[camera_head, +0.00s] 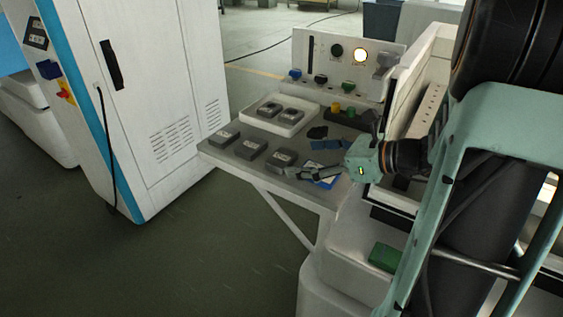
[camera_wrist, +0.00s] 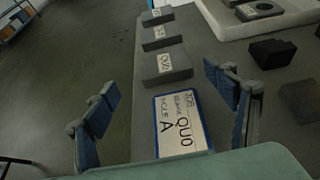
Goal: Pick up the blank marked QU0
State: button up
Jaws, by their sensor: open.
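Three dark grey blanks with white labels lie in a row along the table edge. The nearest blank (camera_head: 281,160) also shows in the wrist view (camera_wrist: 169,68), and its small label starts with QU; I cannot surely read its last character. The middle blank (camera_head: 250,149) and far blank (camera_head: 223,137) have labels too small to read. A blue-edged card (camera_wrist: 182,125) on the table reads QU0 and A in large print. My gripper (camera_wrist: 163,80) is open and empty. Its fingers spread either side of the card, with the nearest blank just beyond the tips.
A white tray (camera_head: 305,124) with two holed grey blocks stands behind the row. Dark blocks (camera_wrist: 272,53) lie right of my gripper in the wrist view. A control panel (camera_head: 383,68) with a lit lamp stands at the back.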

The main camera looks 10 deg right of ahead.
aim_at(277, 155)
jog(key=x, duration=0.3)
jog(key=b+x, duration=0.1)
jog(key=x, duration=0.2)
jog(key=shift+w+d+f, duration=0.1)
jog(key=shift+w+f, duration=0.1)
jog(key=shift+w, duration=0.15)
jog(key=shift+c, duration=0.3)
jog(key=shift+r, duration=0.15)
jog(key=c, duration=1.9)
jog(key=shift+r, duration=0.2)
